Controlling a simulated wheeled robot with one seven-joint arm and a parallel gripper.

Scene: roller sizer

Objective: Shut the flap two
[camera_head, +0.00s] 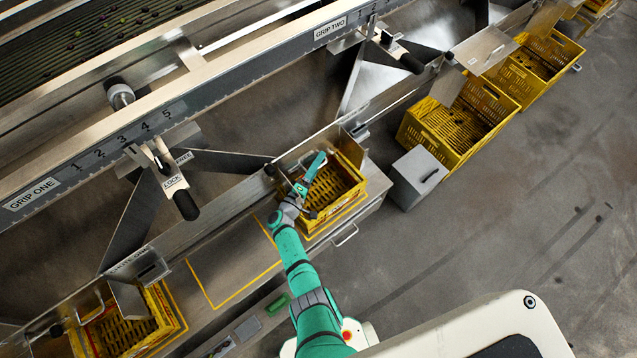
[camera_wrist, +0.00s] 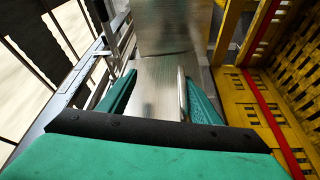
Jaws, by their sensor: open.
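My gripper (camera_head: 308,180) is over the inner left part of the yellow crate (camera_head: 338,190) below the middle chute opening. In the wrist view, its two teal fingers (camera_wrist: 158,80) stand apart. A bare metal plate (camera_wrist: 160,95) shows between and beyond them, with an upright metal face (camera_wrist: 175,25) farther off. A thin pale edge (camera_wrist: 182,95) is close beside the right finger; I cannot tell whether they touch. I cannot tell which of these metal parts is flap two. My gripper and arm partly cover that area in the head view.
Crate walls (camera_wrist: 245,100) are close to the right of my gripper in the wrist view. Another chute plate (camera_head: 130,300) hangs at lower left. A grey box (camera_head: 417,178) stands right of the middle crate. Black-handled levers (camera_head: 185,203) project from the machine. The right floor is open.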

